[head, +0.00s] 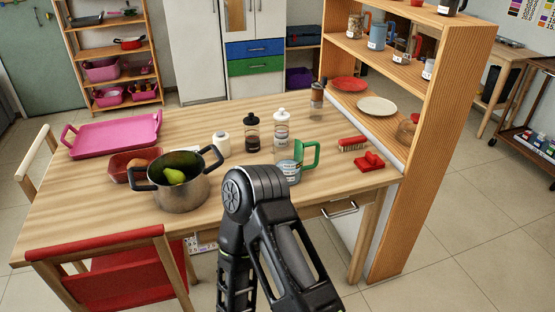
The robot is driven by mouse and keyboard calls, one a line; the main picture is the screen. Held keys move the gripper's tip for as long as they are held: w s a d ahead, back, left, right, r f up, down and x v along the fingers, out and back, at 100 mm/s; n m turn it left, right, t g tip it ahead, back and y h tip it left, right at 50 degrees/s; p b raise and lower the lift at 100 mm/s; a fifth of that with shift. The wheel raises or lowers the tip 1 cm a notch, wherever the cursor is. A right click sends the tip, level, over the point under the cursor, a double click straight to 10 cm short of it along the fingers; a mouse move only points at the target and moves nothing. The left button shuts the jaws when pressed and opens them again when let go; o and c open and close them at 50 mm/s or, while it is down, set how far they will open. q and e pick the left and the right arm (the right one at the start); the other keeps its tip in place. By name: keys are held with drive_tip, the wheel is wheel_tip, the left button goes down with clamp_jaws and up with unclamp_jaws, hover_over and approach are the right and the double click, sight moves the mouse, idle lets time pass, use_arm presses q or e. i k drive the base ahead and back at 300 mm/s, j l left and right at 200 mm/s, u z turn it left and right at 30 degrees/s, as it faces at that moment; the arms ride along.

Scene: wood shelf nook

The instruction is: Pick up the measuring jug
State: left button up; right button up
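No fingertips of either gripper show.
A steel pot (181,192) with a green pear, a red-brown bowl (119,166) and a pink tray (108,136) are at the left. Bottles (252,134) stand behind the jug. A brush (352,144) and a red item (369,162) lie right, beside a wooden shelf (432,130).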

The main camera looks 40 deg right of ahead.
sight(295, 161)
drive_tip(key=k+l+u, duration=0.2)
drive_tip(key=k+l, duration=0.35)
drive_tip(key=l, duration=0.25)
drive_tip(key=k+l+u, duration=0.2)
drive_tip(key=k+l, duration=0.4)
drive_tip(key=l, duration=0.15)
